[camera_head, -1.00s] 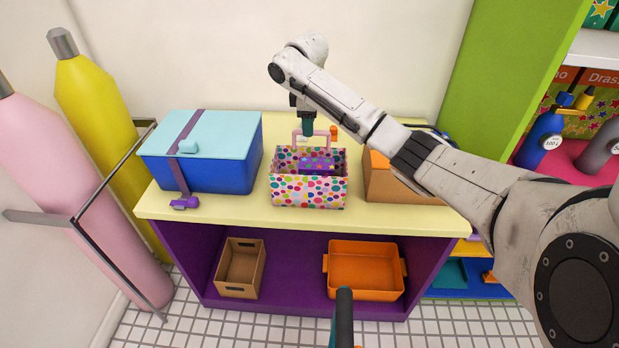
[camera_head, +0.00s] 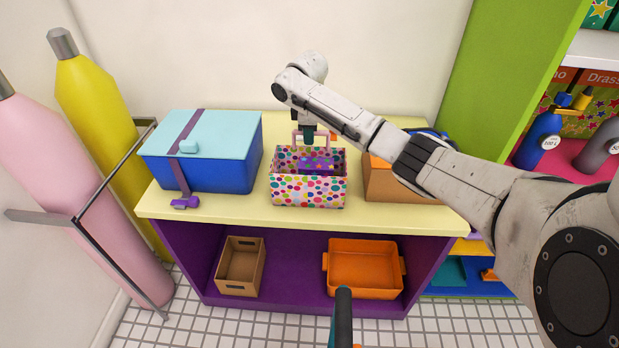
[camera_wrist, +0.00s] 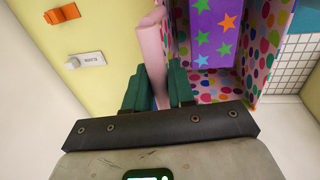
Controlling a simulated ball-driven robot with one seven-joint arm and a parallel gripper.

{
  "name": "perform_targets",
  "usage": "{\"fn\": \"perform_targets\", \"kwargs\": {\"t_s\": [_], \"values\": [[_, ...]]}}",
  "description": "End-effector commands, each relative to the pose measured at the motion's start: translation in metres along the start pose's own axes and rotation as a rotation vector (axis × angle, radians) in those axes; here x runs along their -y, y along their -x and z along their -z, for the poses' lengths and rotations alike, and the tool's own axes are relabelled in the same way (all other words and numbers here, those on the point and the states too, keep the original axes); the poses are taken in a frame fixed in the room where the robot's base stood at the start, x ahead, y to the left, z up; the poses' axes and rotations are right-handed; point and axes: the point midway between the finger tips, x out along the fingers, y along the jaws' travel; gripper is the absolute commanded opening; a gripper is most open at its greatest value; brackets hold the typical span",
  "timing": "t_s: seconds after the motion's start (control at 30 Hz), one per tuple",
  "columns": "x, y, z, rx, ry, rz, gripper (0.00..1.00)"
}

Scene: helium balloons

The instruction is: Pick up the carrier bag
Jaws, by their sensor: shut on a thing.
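The carrier bag (camera_head: 309,192) is white with many-coloured dots and stands upright on the counter, open at the top. Its pink handle (camera_wrist: 151,45) rises between my fingers in the wrist view. A purple item with coloured stars (camera_wrist: 212,30) lies inside the bag; it also shows in the head view (camera_head: 317,165). My gripper (camera_head: 308,139) is above the bag's far side, pointing down. Its green fingers (camera_wrist: 160,88) are shut on the handle. The bag's base appears to rest on the counter.
A blue box with a light-blue lid (camera_head: 205,150) stands left of the bag, and an orange box (camera_head: 385,182) stands close on its right. Below are a brown crate (camera_head: 240,268) and an orange tray (camera_head: 365,270). Gas cylinders (camera_head: 95,110) stand at the left.

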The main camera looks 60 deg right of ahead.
Motion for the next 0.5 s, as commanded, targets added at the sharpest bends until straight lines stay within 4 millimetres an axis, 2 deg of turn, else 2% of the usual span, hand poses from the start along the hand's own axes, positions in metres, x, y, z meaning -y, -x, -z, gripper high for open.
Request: {"fn": "perform_targets", "kwargs": {"t_s": [0.07, 0.5], "values": [[0.0001, 0.0001, 0.0001, 0.0, 0.0, 0.0, 0.0], [-0.0007, 0.0022, 0.0003, -0.001, 0.0, -0.001, 0.0]]}}
